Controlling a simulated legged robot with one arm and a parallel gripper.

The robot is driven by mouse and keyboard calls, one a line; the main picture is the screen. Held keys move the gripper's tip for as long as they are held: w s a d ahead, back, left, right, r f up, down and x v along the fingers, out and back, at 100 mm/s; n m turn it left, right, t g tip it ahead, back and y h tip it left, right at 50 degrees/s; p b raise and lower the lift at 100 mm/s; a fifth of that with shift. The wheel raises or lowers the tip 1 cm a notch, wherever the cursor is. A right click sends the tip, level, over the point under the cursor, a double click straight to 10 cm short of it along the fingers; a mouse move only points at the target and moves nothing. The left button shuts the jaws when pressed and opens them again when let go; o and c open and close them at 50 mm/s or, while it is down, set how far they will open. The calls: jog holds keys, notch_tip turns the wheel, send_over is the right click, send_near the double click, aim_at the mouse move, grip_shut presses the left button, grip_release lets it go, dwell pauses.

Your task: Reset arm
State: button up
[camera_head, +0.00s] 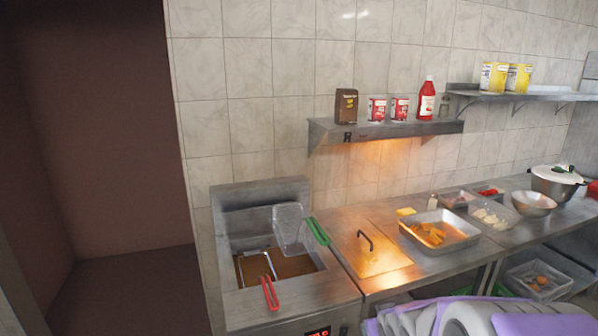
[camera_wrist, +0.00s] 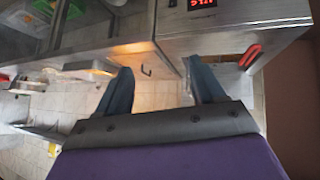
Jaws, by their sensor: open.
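My gripper (camera_wrist: 159,80) shows in the wrist view with its two dark fingers spread wide apart and nothing between them. The wrist view appears upside down, with the steel counter and fryer front beyond the fingers. In the head view, part of my purple and grey arm (camera_head: 470,316) shows at the bottom right, and the gripper's fingers cannot be made out there. The arm is in front of the counter's near side.
A fryer (camera_head: 330,306) with a red-handled basket and a green-handled basket (camera_head: 290,226) stands left of a steel counter. A lidded griddle (camera_head: 385,262), a tray of food (camera_head: 462,248), bowls and a pot (camera_head: 553,188) follow rightward. A shelf (camera_head: 350,130) with cans and bottles hangs above.

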jog(key=s+a+m+g, duration=0.2)
jog(key=s+g, duration=0.8)
jog(key=s, duration=2.3)
jog(key=shift+a+r+y, duration=0.2)
jog(key=shift+a+y, duration=0.2)
jog(key=shift+a, duration=0.75)
